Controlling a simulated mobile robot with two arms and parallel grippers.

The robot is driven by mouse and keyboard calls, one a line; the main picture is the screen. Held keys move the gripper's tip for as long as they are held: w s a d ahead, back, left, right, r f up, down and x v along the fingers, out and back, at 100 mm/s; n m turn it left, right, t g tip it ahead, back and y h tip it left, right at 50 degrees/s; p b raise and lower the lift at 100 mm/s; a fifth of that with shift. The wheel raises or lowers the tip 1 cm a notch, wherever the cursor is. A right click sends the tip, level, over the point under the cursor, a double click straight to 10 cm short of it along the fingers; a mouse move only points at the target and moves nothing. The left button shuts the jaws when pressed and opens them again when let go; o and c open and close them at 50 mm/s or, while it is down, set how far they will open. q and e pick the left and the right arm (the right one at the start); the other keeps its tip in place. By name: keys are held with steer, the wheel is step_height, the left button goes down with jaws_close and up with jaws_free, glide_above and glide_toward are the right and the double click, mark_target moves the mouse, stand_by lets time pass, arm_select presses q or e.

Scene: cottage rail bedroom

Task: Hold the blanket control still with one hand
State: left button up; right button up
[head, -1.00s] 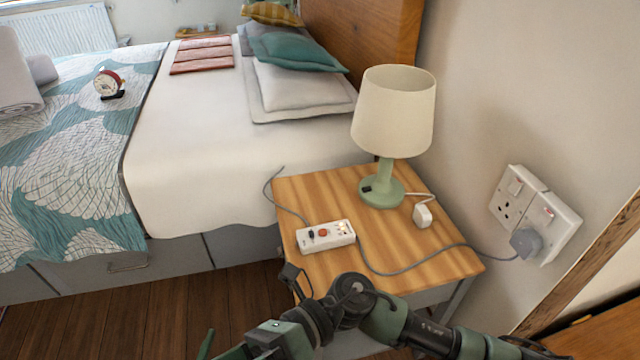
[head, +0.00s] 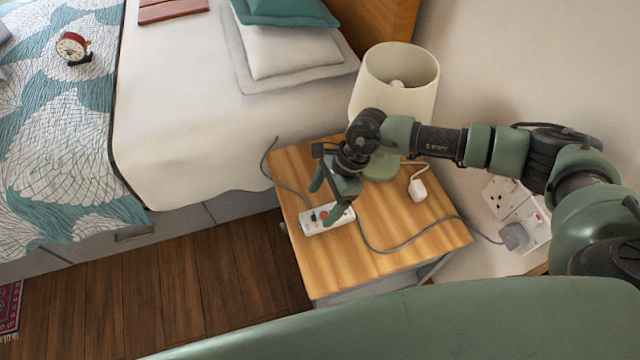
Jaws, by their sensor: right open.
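The blanket control (head: 311,223), a small white box with a red button, lies on the wooden bedside table (head: 400,250) near its left edge. My right gripper (head: 325,204) hangs just above it from behind, fingers pointing down. Its fingers are apart, one near the control's far side and one over its near right part. The gripper hides part of the control. I cannot tell whether a finger touches it. One grey cable runs from the control towards the bed, another towards the wall plug (head: 513,236). My left gripper is not in view.
The lamp (head: 398,85) stands behind my right forearm, its base partly hidden. A white plug-like adapter (head: 417,190) lies on the table's right side. The wall socket (head: 505,197) is at right. The bed (head: 200,120) borders the table's left and back. The table's front is clear.

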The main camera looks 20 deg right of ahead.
mark_target(314, 217)
steer(key=x, duration=0.7)
steer(key=shift+s+a, duration=0.1)
steer(key=shift+s, duration=0.15)
steer(key=c, duration=1.6)
steer(key=shift+r, duration=0.1)
steer(key=o, duration=1.6)
steer(key=v, duration=1.2)
steer(key=shift+s, duration=0.1)
